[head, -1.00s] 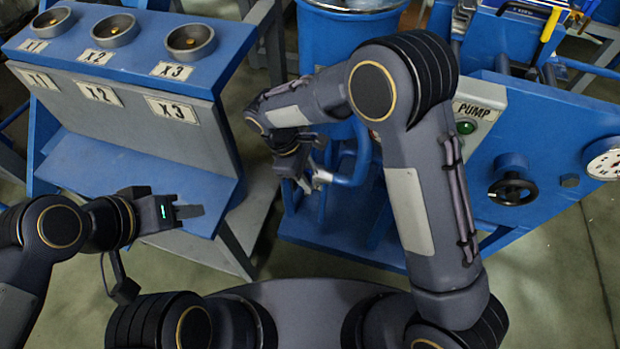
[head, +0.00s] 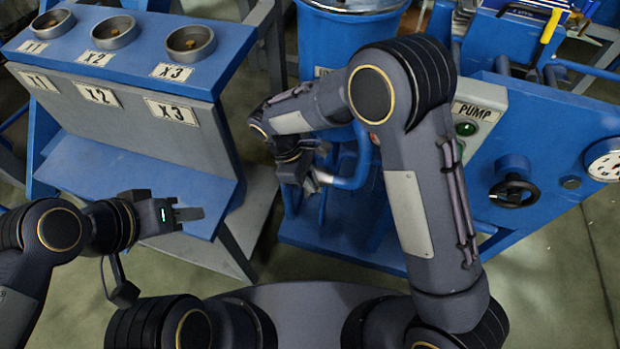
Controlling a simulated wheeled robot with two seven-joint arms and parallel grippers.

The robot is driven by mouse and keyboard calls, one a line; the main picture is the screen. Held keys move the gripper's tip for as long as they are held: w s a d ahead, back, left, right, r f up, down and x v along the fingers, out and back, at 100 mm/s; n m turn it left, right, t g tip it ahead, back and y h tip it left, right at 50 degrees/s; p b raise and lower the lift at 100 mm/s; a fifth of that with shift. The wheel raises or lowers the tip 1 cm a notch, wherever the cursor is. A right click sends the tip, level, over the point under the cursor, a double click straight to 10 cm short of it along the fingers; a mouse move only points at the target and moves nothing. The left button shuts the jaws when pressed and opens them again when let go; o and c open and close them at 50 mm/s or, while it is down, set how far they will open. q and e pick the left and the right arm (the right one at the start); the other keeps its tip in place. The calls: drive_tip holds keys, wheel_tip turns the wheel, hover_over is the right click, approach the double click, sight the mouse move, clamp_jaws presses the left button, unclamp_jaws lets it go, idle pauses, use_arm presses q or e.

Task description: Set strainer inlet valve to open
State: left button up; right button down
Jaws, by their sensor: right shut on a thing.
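My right gripper (head: 314,184) is at the blue bent pipe (head: 358,172) in front of the blue drum. It is shut on a small part there, which I take to be the strainer inlet valve's handle. My own gripper and forearm hide most of this part, so its angle cannot be read. A small bright metal piece shows beside the fingers. My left gripper (head: 188,214) is empty in front of the blue shelf at the left, seen side-on, so the gap between its fingers does not show.
A blue-grey stand (head: 130,125) with round cups marked X1, X2 and X3 is at the left. The blue drum (head: 340,40) stands behind my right arm.

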drive_tip(key=shift+d, duration=0.1)
drive_tip(key=shift+s+d+f+t+y+b, duration=0.3)
drive_tip(key=shift+d+y+b, duration=0.35)
drive_tip(key=shift+y, duration=0.5)
drive_tip(key=shift+s+d+f+t+y+b, duration=0.15)
drive_tip(key=shift+d+f+t+y+b, duration=0.25)
drive_tip(key=shift+d+y+b, duration=0.5)
drive_tip(key=shift+s+d+f+t+y+b, duration=0.2)
drive_tip(key=shift+d+t+y+b, duration=0.25)
drive_tip(key=shift+y, duration=0.9)
